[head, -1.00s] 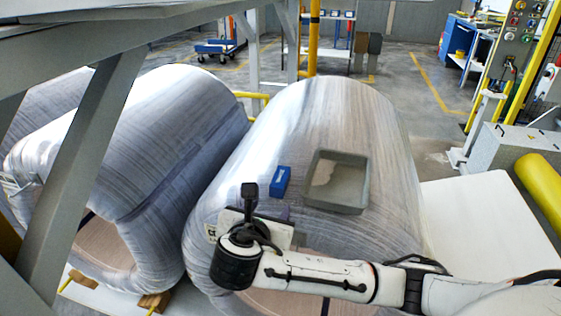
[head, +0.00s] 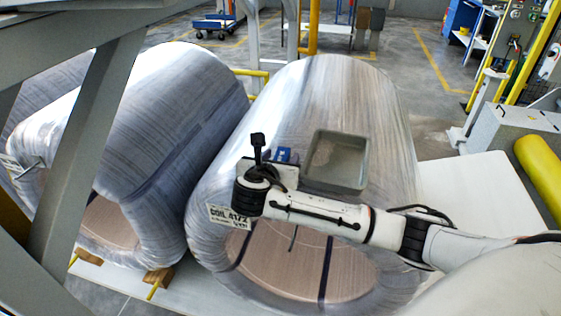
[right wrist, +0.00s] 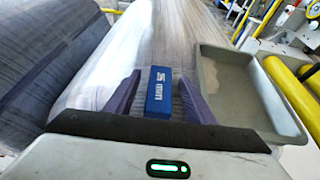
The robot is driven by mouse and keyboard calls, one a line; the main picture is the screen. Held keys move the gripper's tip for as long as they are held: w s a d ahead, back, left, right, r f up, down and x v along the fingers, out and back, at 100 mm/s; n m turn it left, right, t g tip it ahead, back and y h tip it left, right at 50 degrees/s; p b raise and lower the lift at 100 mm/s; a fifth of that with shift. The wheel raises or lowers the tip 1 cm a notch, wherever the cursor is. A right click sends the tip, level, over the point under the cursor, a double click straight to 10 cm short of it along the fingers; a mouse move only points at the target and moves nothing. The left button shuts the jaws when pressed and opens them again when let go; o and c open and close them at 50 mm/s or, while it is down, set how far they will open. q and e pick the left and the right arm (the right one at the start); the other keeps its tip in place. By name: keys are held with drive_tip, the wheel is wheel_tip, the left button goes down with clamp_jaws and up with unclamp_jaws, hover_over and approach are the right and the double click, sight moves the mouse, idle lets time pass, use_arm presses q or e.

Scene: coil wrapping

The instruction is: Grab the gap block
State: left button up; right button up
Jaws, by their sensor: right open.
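The gap block (head: 283,153) is a small blue block on top of the right wrapped coil (head: 335,90), partly hidden by my right wrist in the head view. In the right wrist view the gap block (right wrist: 160,92) shows white "5 mm" lettering. My right gripper (right wrist: 158,78) is open, with one purple finger on each side of the block and a visible gap at both sides. The fingers are not clearly seen in the head view. My left gripper is not in view.
A grey open tray (head: 364,165) sits on the coil just right of the block; it also shows in the right wrist view (right wrist: 204,80). A second wrapped coil (head: 165,110) lies to the left. A grey slanted beam (head: 85,150) crosses the left side.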

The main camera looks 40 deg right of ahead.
drive_tip(key=shift+d, duration=0.1)
drive_tip(key=c, duration=1.2)
